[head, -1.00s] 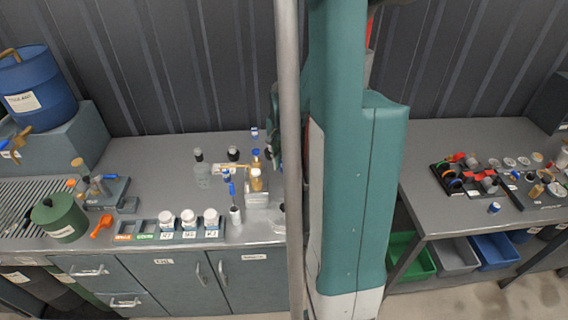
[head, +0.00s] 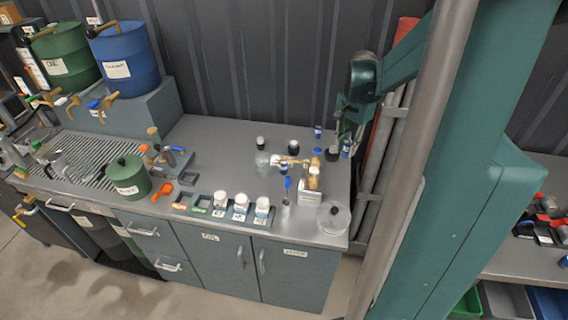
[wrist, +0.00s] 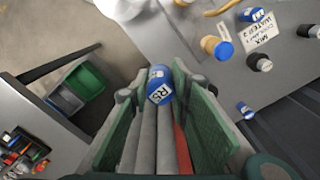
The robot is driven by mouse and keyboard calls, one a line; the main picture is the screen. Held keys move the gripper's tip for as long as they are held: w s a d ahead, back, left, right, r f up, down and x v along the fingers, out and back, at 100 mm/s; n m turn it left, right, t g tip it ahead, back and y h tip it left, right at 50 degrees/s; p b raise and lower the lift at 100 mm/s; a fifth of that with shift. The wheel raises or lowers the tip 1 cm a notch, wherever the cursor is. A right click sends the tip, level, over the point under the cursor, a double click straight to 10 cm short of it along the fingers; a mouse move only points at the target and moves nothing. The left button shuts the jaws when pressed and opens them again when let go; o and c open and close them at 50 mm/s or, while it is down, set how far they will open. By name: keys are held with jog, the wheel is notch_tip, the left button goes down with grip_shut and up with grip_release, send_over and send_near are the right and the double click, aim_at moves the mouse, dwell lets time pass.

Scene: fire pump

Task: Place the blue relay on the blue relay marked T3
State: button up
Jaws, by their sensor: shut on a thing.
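My gripper (head: 346,134) is shut on a blue relay (wrist: 159,84) with a white label that seems to read R5. In the head view the held relay (head: 347,148) shows below the fingers, at the bench's right end. In the wrist view it sits between the green fingers (wrist: 160,92). Another blue relay with a white label (head: 318,132) is at the back of the bench, left of my gripper. It also shows in the wrist view (wrist: 245,110), right of the held one and apart from it. I cannot read a T3 mark anywhere.
An amber bottle with a blue cap (wrist: 217,47) and dark-capped bottles (head: 293,147) stand near my gripper. White-lidded jars (head: 240,201) stand in a rack at the front. A wall of dark panels is behind. Red and grey pipes (head: 391,125) rise beside the bench's right end.

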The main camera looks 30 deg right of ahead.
jog(key=shift+r, duration=0.95)
jog(key=w+a+m+p, duration=0.1)
jog(key=w+a+p, duration=0.2)
jog(key=w+a, duration=0.55)
jog(key=w+a+p, duration=0.3)
jog(key=w+a, duration=0.1)
jog(key=w, duration=0.9)
notch_tip(320, 180, down, 5)
jog(key=shift+s+a+f, duration=0.1)
jog(key=shift+a, duration=0.05)
jog(key=shift+f, duration=0.15)
send_over(284, 162)
jog(key=shift+f, duration=2.8)
jog(key=shift+f, duration=0.1)
jog(key=shift+s+f, duration=0.1)
jog(key=shift+f, duration=1.85)
